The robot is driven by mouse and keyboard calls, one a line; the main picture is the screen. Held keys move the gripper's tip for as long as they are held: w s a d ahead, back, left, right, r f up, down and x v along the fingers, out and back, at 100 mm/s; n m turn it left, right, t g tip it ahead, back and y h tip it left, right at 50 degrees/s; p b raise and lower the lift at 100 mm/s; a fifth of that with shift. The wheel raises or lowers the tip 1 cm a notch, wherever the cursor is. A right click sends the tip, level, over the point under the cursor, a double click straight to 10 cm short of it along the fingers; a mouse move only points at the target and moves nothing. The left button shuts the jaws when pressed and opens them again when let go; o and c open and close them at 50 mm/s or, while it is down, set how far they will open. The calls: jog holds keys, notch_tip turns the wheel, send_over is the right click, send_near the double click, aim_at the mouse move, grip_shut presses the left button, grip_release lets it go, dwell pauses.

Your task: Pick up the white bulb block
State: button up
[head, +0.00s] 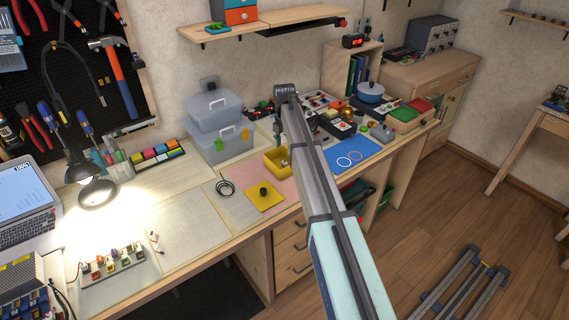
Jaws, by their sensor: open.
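A pale tray (93,293) on the near left of the workbench holds a row of small blocks (110,260) with coloured and whitish tops. They are too small to tell for certain which one is the white bulb block. A separate small whitish piece (155,240) lies just right of the tray, and what it is cannot be told. My arm reaches up across the middle of the view, far to the right of the tray.
A lit desk lamp (97,190) and a laptop (26,207) stand behind and left of the tray. A yellow plate with a black knob (263,196), a yellow bin (274,167) and clear boxes (222,146) stand further right. Lined paper (185,232) beside the tray is mostly clear.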

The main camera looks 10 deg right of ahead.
aim_at(285, 161)
jog(key=shift+w+d+f+p, duration=0.1)
jog(key=shift+f+p, duration=0.55)
jog(key=shift+f, duration=1.6)
jog(key=shift+w+f+p, duration=0.1)
jog(key=shift+f+p, duration=0.55)
jog(key=shift+f, duration=1.55)
jog(key=c, duration=0.9)
